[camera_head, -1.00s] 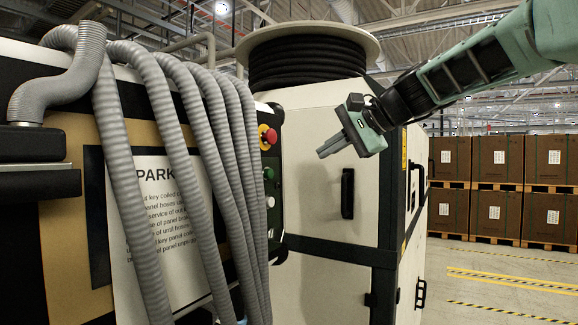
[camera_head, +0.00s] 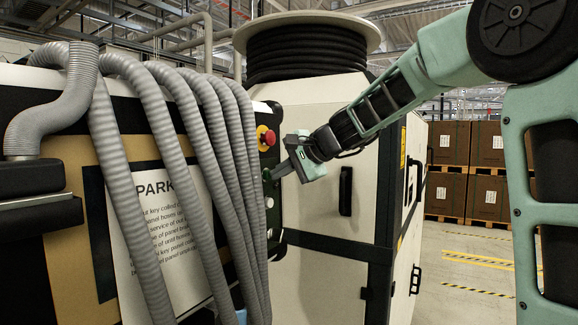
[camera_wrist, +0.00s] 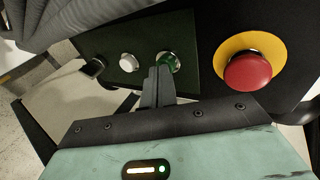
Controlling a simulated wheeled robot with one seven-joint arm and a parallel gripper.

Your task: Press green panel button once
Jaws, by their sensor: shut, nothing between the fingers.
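The green button (camera_wrist: 168,62) sits on the dark control panel (camera_wrist: 205,75), between a white button (camera_wrist: 129,63) and a red emergency stop button (camera_wrist: 248,70) on a yellow ring in the wrist view. My gripper (camera_wrist: 158,72) is shut and empty, its fingertips at the near edge of the green button and partly covering it. Whether they touch it I cannot tell. In the head view my gripper (camera_head: 270,177) points left at the panel, just below the red button (camera_head: 265,138); the green button is hidden behind the fingers there.
Several grey hoses (camera_head: 175,150) hang just left of the panel, over a sign (camera_head: 165,235). A white cabinet (camera_head: 318,215) with a black handle (camera_head: 346,190) stands behind my gripper. Stacked brown boxes (camera_head: 490,143) stand far right beyond open floor.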

